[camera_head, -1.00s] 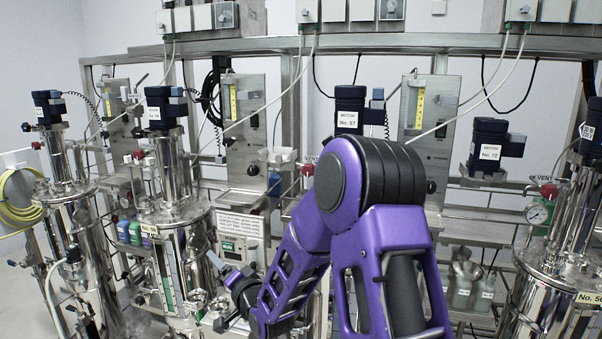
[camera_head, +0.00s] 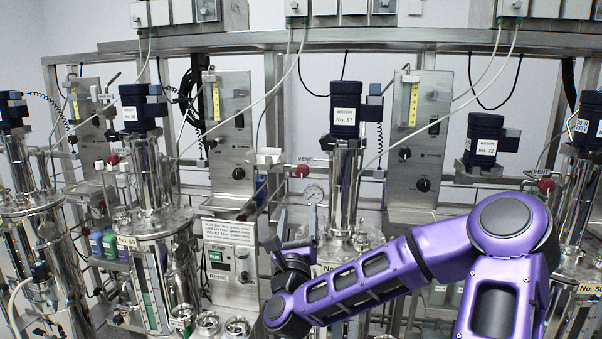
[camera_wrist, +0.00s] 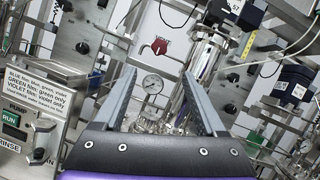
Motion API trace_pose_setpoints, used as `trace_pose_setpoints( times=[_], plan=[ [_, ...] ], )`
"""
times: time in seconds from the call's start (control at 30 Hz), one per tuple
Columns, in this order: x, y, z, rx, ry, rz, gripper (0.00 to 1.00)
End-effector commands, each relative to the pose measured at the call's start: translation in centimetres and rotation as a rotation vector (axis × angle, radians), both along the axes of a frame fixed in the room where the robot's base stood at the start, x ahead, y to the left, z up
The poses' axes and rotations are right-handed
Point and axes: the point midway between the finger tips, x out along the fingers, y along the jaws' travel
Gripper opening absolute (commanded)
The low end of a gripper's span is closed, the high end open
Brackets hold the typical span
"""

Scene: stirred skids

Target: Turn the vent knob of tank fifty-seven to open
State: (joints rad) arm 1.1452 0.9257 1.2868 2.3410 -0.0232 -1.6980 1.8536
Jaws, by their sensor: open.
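Tank fifty-seven stands behind my arm in the head view. Its dark blue motor (camera_head: 345,108) carries the label "No. 57", above a shiny steel column (camera_head: 343,190). The red vent knob (camera_head: 302,171) sits under a white "VENT" label, left of the column and above a round gauge (camera_head: 313,193). In the wrist view the red knob (camera_wrist: 159,46) shows beyond and between the fingertips, with the gauge (camera_wrist: 152,84) below it. My gripper (camera_wrist: 159,73) is open and empty, apart from the knob. I cannot tell the knob's setting.
A panel with a green "RUN" display (camera_head: 218,256) stands to the left. The No. 72 motor (camera_head: 486,140) and another red vent knob (camera_head: 546,184) are at right. Pipes and hoses crowd the back frame.

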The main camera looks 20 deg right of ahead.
Motion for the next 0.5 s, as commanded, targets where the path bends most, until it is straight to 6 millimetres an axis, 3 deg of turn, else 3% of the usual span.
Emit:
trace_pose_setpoints(
  times=[0.5],
  plan=[
    [9.2,-4.6,4.1,-0.003,0.0,-0.001,0.73]
  ],
)
